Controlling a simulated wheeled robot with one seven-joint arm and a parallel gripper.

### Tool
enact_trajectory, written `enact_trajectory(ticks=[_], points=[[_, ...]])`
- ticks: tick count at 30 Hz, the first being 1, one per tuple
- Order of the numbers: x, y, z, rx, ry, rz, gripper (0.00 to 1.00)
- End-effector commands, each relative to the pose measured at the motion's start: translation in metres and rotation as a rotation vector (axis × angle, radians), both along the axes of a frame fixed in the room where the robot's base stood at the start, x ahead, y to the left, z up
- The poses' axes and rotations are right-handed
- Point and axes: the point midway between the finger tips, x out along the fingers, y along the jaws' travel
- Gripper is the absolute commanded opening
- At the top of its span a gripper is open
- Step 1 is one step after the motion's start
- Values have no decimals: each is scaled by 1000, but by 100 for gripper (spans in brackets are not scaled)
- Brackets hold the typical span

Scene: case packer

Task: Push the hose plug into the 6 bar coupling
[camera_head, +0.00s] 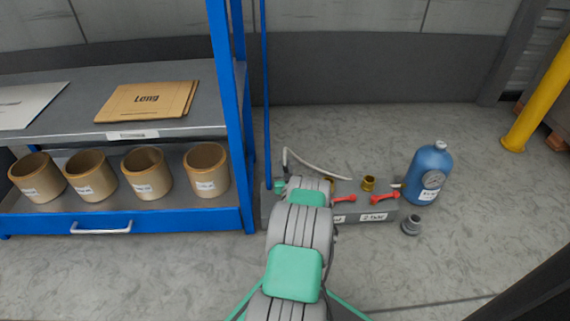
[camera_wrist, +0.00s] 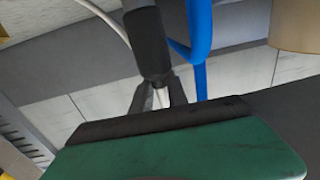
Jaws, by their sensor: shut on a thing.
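In the wrist view my gripper (camera_wrist: 158,94) is shut on a dark cylindrical hose plug (camera_wrist: 147,45), with a pale hose (camera_wrist: 104,17) beside it. In the head view my own arm covers the gripper and the plug. A grey manifold block (camera_head: 352,212) sits on the floor just beyond my arm. It carries a brass coupling (camera_head: 368,184), red levers (camera_head: 384,197) and white labels (camera_head: 373,217) too small to read surely. The block's left part is mostly hidden, and I cannot tell which coupling is 6 bar or whether the plug touches one.
A blue tank (camera_head: 428,170) with a gauge stands at the block's right end. A grey fitting (camera_head: 411,226) lies on the floor before it. A blue-framed shelf (camera_head: 228,120) with several brown pots is close on the left. The floor at right is clear up to a yellow post (camera_head: 540,95).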

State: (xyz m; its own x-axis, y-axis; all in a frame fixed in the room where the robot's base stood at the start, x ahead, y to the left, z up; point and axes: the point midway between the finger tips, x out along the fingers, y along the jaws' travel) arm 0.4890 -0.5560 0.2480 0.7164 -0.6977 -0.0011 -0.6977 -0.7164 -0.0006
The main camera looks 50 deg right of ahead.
Motion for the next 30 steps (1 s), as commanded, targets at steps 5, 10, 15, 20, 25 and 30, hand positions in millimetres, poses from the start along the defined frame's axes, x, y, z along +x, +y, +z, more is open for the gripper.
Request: enact_trajectory(ticks=[5, 10, 15, 20, 25, 30], points=[[0, -1, -1, -3, -1, 0, 0], [0, -1, -1, -2, -2, 0, 0], [0, -1, -2, -2, -2, 0, 0], [0, 0, -6, -1, -1, 0, 0], [0, -1, -9, -2, -1, 0, 0], [0, -1, -9, -1, -1, 0, 0]])
